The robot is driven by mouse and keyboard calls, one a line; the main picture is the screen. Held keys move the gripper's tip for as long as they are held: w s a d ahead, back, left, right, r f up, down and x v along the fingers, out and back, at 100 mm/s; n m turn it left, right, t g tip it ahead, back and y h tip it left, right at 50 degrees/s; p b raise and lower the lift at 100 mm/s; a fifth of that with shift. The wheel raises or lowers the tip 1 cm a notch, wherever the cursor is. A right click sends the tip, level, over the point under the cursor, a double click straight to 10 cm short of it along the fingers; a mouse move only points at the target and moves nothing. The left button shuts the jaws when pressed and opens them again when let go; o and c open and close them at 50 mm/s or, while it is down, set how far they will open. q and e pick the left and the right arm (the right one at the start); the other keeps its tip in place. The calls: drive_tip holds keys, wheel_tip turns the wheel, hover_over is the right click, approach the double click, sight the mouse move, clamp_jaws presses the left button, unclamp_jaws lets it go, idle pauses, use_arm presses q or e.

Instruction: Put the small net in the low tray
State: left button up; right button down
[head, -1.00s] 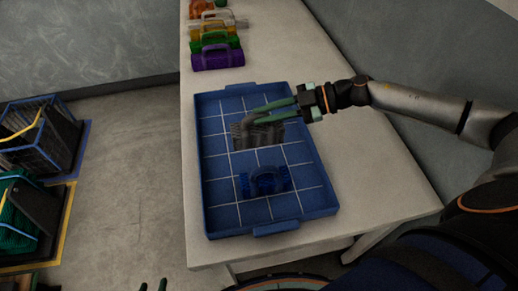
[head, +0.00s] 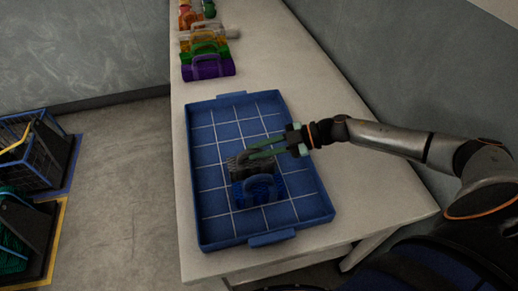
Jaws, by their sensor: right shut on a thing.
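The low tray (head: 214,222) is blue, with a white grid on its floor and a raised rim, and lies on the pale table. My right gripper (head: 252,153) is over the middle of the tray, shut on the handle of a small dark grey net (head: 238,168). The grey net is within the tray's outline, just behind a blue net (head: 262,190) that lies in the tray, and partly overlaps it in the picture. I cannot tell whether the grey net touches the tray floor or the blue net. My left gripper is not in view.
Several coloured rolled nets with handles stand in a row at the table's far end, nearest a purple one (head: 208,68). On the floor at left are a dark basket (head: 38,160) and a bin with green net (head: 12,250). The table right of the tray is bare.

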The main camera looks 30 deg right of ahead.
drive_tip(key=c, duration=0.8)
unclamp_jaws()
drive_tip(key=shift+f, duration=0.1)
drive_tip(key=shift+c, duration=0.2)
drive_tip(key=shift+d, duration=0.15)
drive_tip(key=b+v, duration=0.1)
drive_tip(key=v, duration=1.1)
